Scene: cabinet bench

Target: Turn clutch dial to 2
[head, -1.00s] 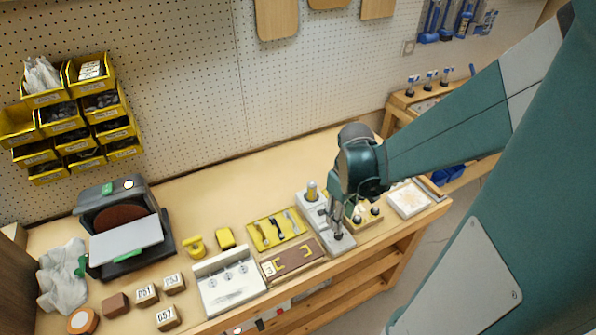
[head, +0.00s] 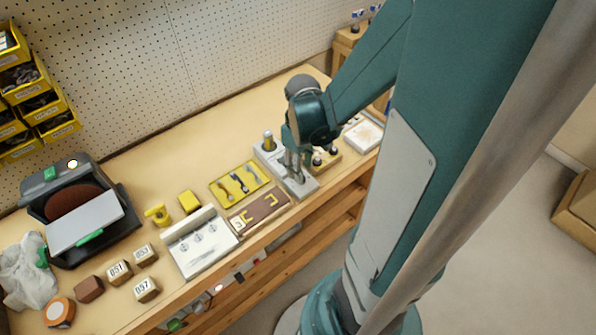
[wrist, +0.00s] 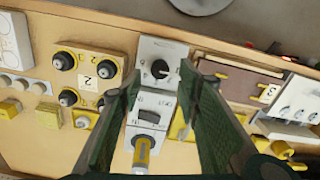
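A grey panel (wrist: 152,103) lies under my gripper in the wrist view; in the head view the grey fixture (head: 304,188) is partly hidden by my gripper. A black round dial (wrist: 160,69) with a pale pointer mark sits at the panel's upper end; its small markings are too blurred to read. Below it are a dark window or switch (wrist: 149,116) and a yellow-and-grey upright handle (wrist: 141,152). My gripper (wrist: 161,76) is open, one finger on each side of the dial in the picture. I cannot tell whether either finger touches it. It also shows in the head view (head: 297,176).
A wooden block with black knobs and a "2" label (wrist: 89,77) stands left of the panel in the wrist view. A yellow tray with tools (head: 240,184), a brown board (head: 259,211) and a white panel (head: 200,243) line the bench.

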